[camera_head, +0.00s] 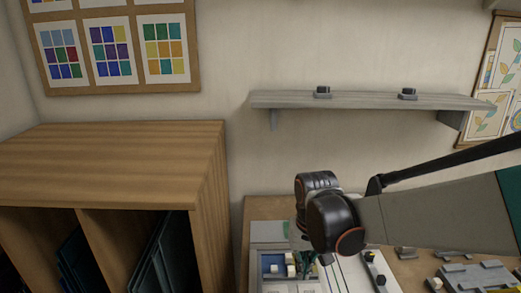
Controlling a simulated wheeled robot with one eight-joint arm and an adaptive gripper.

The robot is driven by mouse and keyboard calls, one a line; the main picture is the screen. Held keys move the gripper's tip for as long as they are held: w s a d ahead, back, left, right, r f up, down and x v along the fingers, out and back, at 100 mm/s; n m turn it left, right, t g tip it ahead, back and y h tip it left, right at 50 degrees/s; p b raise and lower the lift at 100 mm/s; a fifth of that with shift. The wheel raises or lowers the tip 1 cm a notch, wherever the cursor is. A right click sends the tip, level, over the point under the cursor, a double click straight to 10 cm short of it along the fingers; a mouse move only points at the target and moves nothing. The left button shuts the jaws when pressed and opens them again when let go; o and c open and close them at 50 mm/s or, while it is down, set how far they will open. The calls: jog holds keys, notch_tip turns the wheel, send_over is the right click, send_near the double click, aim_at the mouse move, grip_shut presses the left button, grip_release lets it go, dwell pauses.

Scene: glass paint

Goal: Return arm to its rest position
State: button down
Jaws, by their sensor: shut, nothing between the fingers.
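My arm reaches in from the right edge and ends in a dark, orange-ringed joint above the work table (262,208). The joint covers part of the table top. A tray (290,286) with small white blocks stands on the table just below the joint. A white board with dark lines (352,276) lies to its right, with a small dark and yellow piece (374,268) on it.
A wooden cabinet (130,150) with dark panels in its slots stands at left. A grey wall shelf (370,101) holds two small dark items above the arm. Grey and yellow parts (478,276) lie at the table's right. A colour-chart board (118,88) hangs at upper left.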

jog(key=s+d+r+t+b, duration=0.1)
jog(key=s+d+r+t, duration=0.2)
jog(key=s, duration=0.3)
jog(key=s+d+r+t+b, duration=0.2)
jog(key=s+d+t, duration=0.1)
jog(key=s+d, duration=0.2)
jog(key=shift+s+d+r, duration=0.25)
jog(key=shift+s+r, duration=0.15)
jog(key=shift+s, duration=0.65)
